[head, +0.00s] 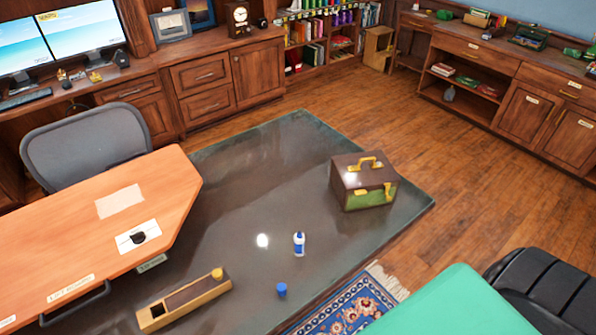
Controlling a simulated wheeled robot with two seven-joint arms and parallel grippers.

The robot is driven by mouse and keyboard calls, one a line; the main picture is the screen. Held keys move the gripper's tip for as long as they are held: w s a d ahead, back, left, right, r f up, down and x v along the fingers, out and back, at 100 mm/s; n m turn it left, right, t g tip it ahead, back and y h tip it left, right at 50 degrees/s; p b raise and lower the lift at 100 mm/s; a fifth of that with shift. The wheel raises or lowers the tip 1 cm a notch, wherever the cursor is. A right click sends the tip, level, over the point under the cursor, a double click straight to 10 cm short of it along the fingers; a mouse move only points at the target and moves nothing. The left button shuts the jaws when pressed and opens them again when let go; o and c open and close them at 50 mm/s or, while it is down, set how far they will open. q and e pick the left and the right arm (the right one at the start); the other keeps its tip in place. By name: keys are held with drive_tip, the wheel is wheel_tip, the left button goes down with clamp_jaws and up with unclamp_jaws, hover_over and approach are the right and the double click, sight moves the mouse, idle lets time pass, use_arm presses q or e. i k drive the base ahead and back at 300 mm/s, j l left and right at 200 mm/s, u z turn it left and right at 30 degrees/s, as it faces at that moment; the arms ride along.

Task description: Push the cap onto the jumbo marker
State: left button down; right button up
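A small white and blue upright object (299,244), which looks like the jumbo marker, stands on the dark glossy mat (250,180). A small blue piece (281,290), which looks like the cap, sits on the mat in front of it and slightly left. The two are apart. Both are too small to make out fine detail. Neither of my grippers shows in the head view.
A brown and green case (352,184) stands behind and right. A long wooden box (190,303) lies at front left, near an orange-topped desk (60,235). A patterned rug (350,308) and a green surface (455,308) are at front right. Wood floor (455,190) is clear.

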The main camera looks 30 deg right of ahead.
sight(299, 237)
drive_tip(key=z, duration=0.95)
